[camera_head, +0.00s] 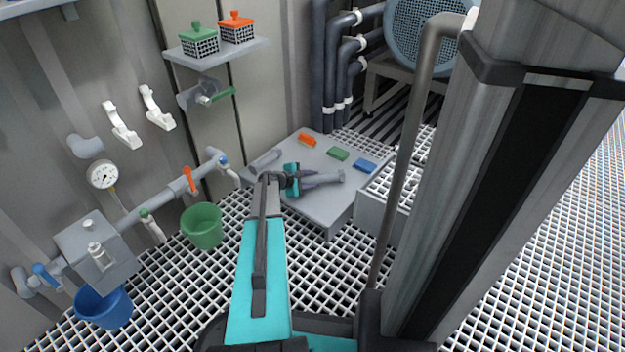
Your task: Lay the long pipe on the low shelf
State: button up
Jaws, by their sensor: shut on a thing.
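My gripper (293,180) is shut on a grey pipe (325,179) over the low grey platform. The pipe's right end sticks out past the jaws; the jaws and arm hide the rest. I cannot tell whether it touches the platform. Another grey pipe piece (265,161) shows on the platform to the left of the gripper; I cannot tell which is longer. A grey wall shelf (240,54) bears a green-lidded basket (200,42) and an orange-lidded basket (237,29). A higher shelf (25,9) shows only partly at the top left.
The platform (322,216) also bears orange (307,139), green (338,154) and blue (364,165) blocks. A valve with a green handle (222,93) is under the wall shelf. White hooks (158,110), a green bucket (202,226) and a blue bucket (103,308) are at left.

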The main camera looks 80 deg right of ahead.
jog(key=shift+f, duration=0.25)
jog(key=o, duration=1.2)
jog(key=shift+a, duration=0.1)
jog(key=shift+r, duration=0.7)
jog(key=p+v, duration=0.5)
jog(key=v, duration=0.6)
jog(key=shift+w+a+r, duration=0.2)
jog(key=shift+w+a, duration=0.05)
jog(key=shift+a, duration=0.05)
